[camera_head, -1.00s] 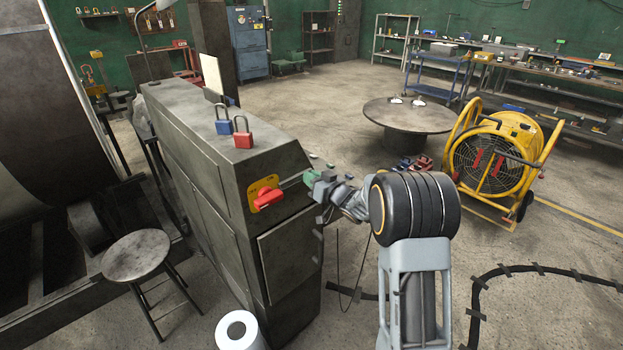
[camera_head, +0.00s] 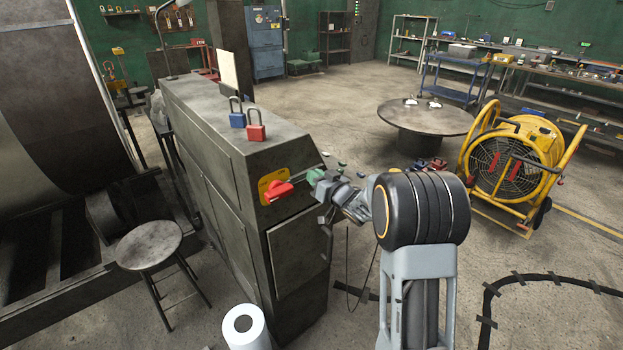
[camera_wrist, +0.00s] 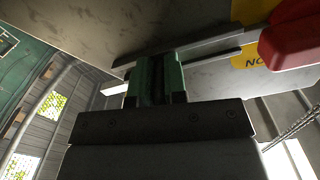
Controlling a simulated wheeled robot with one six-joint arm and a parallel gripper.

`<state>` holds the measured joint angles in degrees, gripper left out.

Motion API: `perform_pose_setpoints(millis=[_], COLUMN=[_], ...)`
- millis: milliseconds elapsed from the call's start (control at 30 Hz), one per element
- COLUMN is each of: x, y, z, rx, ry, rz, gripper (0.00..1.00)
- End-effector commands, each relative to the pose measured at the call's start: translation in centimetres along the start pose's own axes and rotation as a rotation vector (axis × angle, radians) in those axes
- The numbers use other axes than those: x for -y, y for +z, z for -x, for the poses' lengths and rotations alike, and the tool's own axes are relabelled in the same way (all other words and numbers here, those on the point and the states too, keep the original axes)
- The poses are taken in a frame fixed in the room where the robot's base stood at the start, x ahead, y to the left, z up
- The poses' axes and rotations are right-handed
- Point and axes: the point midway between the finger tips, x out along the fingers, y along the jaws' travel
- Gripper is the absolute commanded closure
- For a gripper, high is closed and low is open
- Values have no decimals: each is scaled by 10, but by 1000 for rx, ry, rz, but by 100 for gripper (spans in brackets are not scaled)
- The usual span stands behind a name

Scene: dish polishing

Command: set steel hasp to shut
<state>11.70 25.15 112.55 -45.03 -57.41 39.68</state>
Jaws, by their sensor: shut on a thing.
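The steel hasp (camera_wrist: 200,40) shows in the wrist view as a dark flat bar along the grey cabinet face, beside the red switch handle (camera_wrist: 292,38). My gripper (camera_wrist: 155,70) has green finger pads close together, shut on the hasp's bar; the exact contact is partly hidden. In the head view my gripper (camera_head: 317,180) is at the cabinet's front upper right edge, right of the red handle (camera_head: 278,191) on its yellow plate (camera_head: 268,180). The hasp is too small and covered to make out there.
A blue padlock (camera_head: 237,118) and a red padlock (camera_head: 256,132) stand on the cabinet (camera_head: 190,95). A stool (camera_head: 148,245) and a white roll (camera_head: 245,328) are near its base. A yellow fan (camera_head: 515,165) and a round table (camera_head: 428,115) are right. Floor between is mostly clear.

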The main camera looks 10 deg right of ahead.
Motion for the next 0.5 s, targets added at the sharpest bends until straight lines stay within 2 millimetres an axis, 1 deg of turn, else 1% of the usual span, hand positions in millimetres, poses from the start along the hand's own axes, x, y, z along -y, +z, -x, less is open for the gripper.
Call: perform_pose_setpoints(millis=[67, 100, 333, 500], x=[3, 3, 2, 1], y=[2, 3, 2, 2], z=[0, 0, 0, 0], rx=[5, 6, 5, 4], ry=[-7, -8, -5, -3], rz=[-1, -1, -1, 0], gripper=[100, 85, 63, 63])
